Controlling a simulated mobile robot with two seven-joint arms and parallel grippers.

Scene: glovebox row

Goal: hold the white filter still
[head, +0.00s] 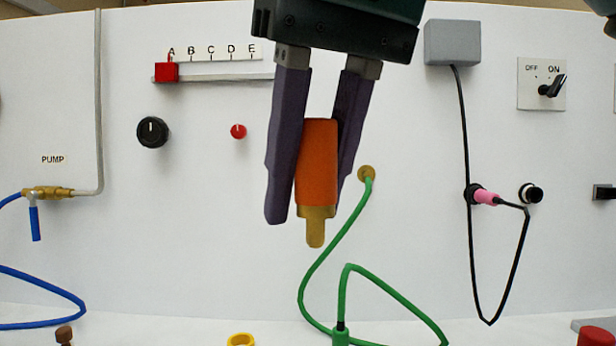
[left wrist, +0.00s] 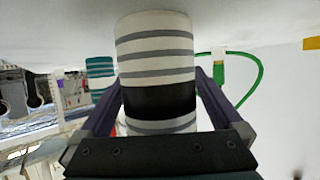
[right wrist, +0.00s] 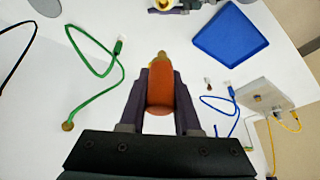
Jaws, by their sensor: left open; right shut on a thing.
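The white filter (left wrist: 155,52), a cylinder with grey stripes and a black band, fills the middle of the left wrist view. It does not show in the head view. My left gripper (left wrist: 158,78) is open, with one purple finger on each side of the filter; I cannot tell whether either touches it. My right gripper (head: 309,205) is shut on an orange cylinder (head: 317,160) with a brass tip pointing down, held in the air before the white panel. The orange cylinder also shows between the fingers in the right wrist view (right wrist: 160,90).
The upright white panel (head: 420,240) carries knobs, a slider and an on/off switch. A green hose (head: 322,262) hangs from a brass port behind the right gripper. A blue hose (head: 50,278) lies at left. A blue tray (right wrist: 229,41) shows in the right wrist view.

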